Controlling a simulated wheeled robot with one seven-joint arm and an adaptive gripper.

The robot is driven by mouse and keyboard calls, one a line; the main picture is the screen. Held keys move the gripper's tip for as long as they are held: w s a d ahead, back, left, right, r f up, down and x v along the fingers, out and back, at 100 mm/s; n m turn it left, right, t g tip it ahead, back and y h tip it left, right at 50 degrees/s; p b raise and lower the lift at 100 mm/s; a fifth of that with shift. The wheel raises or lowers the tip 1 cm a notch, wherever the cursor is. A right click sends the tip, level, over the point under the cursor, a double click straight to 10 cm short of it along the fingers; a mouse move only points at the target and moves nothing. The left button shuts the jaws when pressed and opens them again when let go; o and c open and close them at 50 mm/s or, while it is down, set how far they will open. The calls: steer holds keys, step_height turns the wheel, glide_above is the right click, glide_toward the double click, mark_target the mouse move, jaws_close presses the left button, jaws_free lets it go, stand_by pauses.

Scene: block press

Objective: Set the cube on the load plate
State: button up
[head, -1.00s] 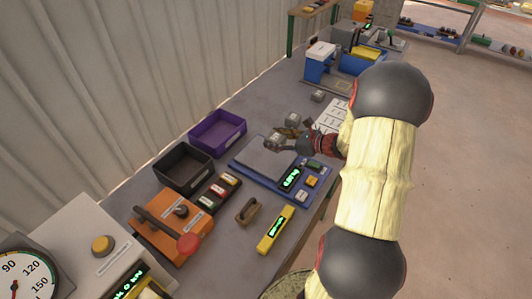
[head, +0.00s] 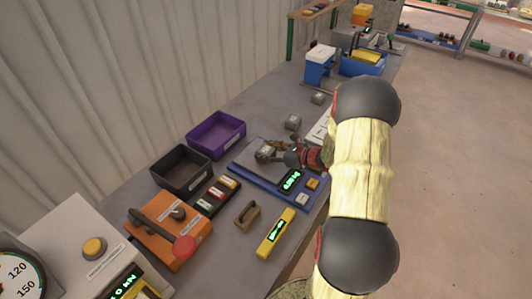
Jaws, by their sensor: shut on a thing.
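My gripper (head: 268,152) is shut on a small grey cube (head: 265,150). The cube is over the grey load plate (head: 253,165) of the blue scale, toward its far right part. I cannot tell whether the cube touches the plate. The scale's green display (head: 289,181) is lit, but its digits are too small to read surely. My arm comes in from the right and covers part of the scale's right side.
Two other grey cubes (head: 293,122) (head: 318,98) stand farther back on the bench. A purple bin (head: 216,135) and a black bin (head: 181,170) are left of the scale. An orange lever device (head: 165,232), a wooden-handled tool (head: 246,214) and a yellow bar (head: 276,233) lie nearer.

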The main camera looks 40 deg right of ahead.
steer(key=shift+f, duration=0.15)
steer(key=o, duration=1.4)
steer(key=shift+o, duration=0.6)
